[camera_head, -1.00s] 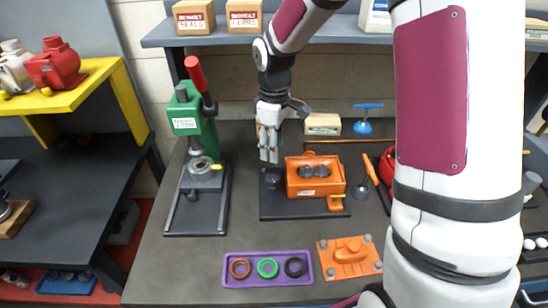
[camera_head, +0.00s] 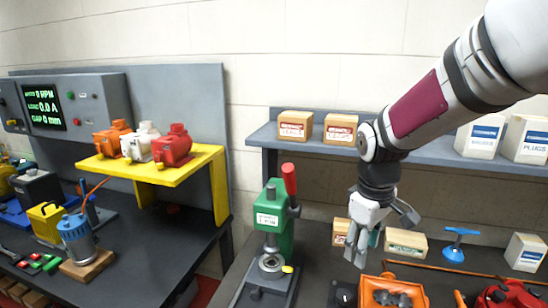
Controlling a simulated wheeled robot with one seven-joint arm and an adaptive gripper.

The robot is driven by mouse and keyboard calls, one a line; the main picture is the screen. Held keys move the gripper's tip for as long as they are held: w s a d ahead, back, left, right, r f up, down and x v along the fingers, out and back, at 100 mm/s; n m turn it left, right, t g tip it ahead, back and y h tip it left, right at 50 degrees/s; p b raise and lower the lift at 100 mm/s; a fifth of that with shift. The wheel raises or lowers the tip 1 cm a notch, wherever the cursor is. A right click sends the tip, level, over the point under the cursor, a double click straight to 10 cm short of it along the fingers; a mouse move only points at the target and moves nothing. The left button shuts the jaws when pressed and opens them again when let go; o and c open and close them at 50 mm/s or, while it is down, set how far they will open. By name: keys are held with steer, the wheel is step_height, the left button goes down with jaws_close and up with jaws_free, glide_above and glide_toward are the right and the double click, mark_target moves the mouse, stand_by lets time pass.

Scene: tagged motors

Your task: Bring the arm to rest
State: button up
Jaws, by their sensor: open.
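My gripper (camera_head: 362,246) hangs from my arm at the right of the head view, fingers pointing down, open and with nothing seen between the fingers. It is above the dark bench, between the green press (camera_head: 274,232) on its left and the orange fixture (camera_head: 392,291) just below and to its right. A small box stands partly hidden behind the fingers. My arm comes in from the upper right corner and bends down at the wrist in front of the grey shelf.
The grey shelf (camera_head: 440,169) holds labelled boxes close behind my wrist. A yellow stand (camera_head: 160,172) with orange, white and red motors (camera_head: 172,146) is at left. A bench with a blue motor (camera_head: 76,240) and a display panel (camera_head: 44,107) lies further left.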

steer(key=s+r+m+t, duration=0.2)
steer(key=s+r, duration=0.3)
steer(key=s, duration=0.5)
steer(key=s+r+m+t, duration=0.2)
steer(key=s+r+m, duration=0.3)
steer(key=s, duration=0.5)
steer(key=shift+a+r+y, duration=0.3)
steer(key=shift+a+r, duration=0.1)
steer(key=shift+a, duration=0.05)
